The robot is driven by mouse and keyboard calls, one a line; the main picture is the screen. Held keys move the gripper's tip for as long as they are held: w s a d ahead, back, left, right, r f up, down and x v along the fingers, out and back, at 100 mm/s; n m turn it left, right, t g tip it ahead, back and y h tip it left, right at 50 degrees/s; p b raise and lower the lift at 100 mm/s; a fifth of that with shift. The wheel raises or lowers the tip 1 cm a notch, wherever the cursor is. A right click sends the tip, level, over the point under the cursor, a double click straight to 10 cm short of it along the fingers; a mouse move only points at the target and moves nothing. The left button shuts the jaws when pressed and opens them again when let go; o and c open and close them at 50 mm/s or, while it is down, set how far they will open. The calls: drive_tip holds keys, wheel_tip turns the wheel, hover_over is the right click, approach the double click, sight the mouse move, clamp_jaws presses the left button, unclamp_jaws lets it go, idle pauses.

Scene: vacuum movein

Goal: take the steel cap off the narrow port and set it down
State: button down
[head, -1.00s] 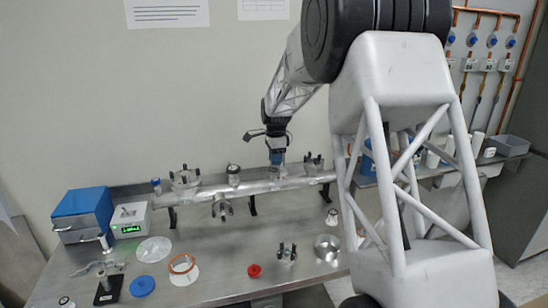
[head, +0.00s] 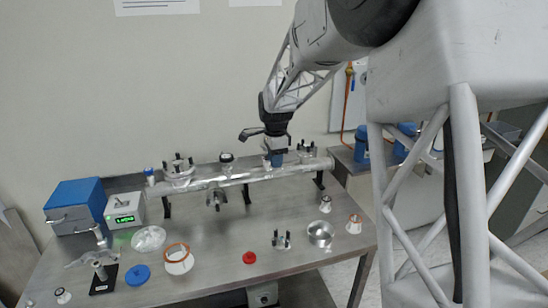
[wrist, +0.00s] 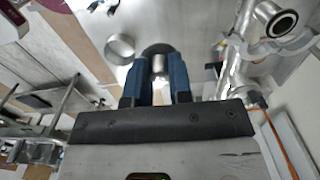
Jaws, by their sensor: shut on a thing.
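My gripper (head: 276,160) is over the right part of the steel manifold pipe (head: 235,179), between the black-topped port (head: 227,160) and the right-hand clamped port (head: 306,148). In the wrist view its blue fingers (wrist: 158,88) are shut on a small steel piece, the steel cap (wrist: 158,64), with a dark round shape around its far end. The fingers hide most of the cap in the head view. I cannot tell whether the cap still touches the narrow port, which is hidden below the gripper.
The bench (head: 215,238) has bare steel in front of the pipe. A steel dish (head: 320,234), red cap (head: 249,257), black-handled clamp (head: 281,240), copper-rimmed white piece (head: 178,260) and blue disc (head: 137,275) lie there. A blue box (head: 75,207) stands left.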

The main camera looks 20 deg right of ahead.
drive_tip(key=shift+s+r, duration=0.1)
drive_tip(key=shift+r, duration=0.05)
idle(0.8)
drive_tip(key=shift+r, duration=1.35)
drive_tip(key=w+a+f, duration=0.1)
drive_tip(key=a+f, duration=0.1)
drive_tip(key=a, duration=0.4)
drive_tip(key=a+f, duration=0.3)
drive_tip(key=a, duration=0.3)
drive_tip(key=w+a+f, duration=0.1)
drive_tip(key=a+f, duration=0.2)
drive_tip(key=a, duration=0.2)
drive_tip(key=shift+w+a+f, duration=0.1)
drive_tip(key=shift+w+a, duration=0.25)
drive_tip(key=shift+a, duration=0.05)
drive_tip(key=s+a+f, duration=0.1)
drive_tip(key=a+f, duration=0.2)
drive_tip(key=a, duration=0.5)
drive_tip(key=a+f, duration=0.4)
drive_tip(key=a, duration=0.4)
drive_tip(key=shift+s+f, duration=0.25)
drive_tip(key=shift+s, duration=0.15)
drive_tip(key=shift+d, duration=0.1)
drive_tip(key=shift+f, duration=3.15)
